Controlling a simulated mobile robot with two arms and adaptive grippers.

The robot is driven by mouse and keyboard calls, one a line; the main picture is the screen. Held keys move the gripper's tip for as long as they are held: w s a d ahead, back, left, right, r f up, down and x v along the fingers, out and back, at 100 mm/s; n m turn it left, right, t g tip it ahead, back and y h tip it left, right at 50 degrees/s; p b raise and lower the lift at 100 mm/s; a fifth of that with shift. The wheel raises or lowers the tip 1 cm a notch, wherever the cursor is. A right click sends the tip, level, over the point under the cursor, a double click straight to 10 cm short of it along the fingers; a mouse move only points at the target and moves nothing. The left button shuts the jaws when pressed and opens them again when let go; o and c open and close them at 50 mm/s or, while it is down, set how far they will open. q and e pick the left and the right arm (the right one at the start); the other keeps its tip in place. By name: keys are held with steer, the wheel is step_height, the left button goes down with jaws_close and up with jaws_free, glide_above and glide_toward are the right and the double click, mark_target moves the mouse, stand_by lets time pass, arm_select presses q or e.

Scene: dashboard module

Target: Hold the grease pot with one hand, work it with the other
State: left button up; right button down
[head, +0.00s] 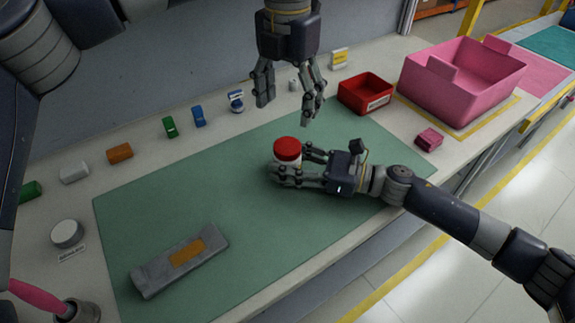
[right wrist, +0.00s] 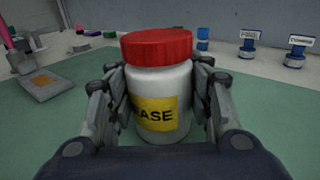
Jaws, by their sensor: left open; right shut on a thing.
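The grease pot is a white jar with a red lid (head: 287,149) and a yellow label, standing upright on the green mat (head: 215,205). In the right wrist view the pot (right wrist: 160,92) fills the middle, with "EASE" readable on its label. My right gripper (head: 289,172) is shut around the white body from the right, below the lid. The lid is on the pot. My left gripper (head: 291,112) points down, open and empty, above and a little behind the pot, apart from the lid.
A grey plate with an orange patch (head: 186,254) lies on the mat at front left. A red bin (head: 366,93) and a large pink bin (head: 464,80) stand at back right. Several small coloured blocks line the back edge. A pink block (head: 429,139) sits right of the mat.

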arm_select(q)
step_height(320, 180, up, 2)
steer(key=shift+r, duration=0.1)
arm_select(e)
steer(key=c, duration=0.7)
jaws_free()
steer(key=v, duration=1.2)
steer(key=shift+s, duration=0.1)
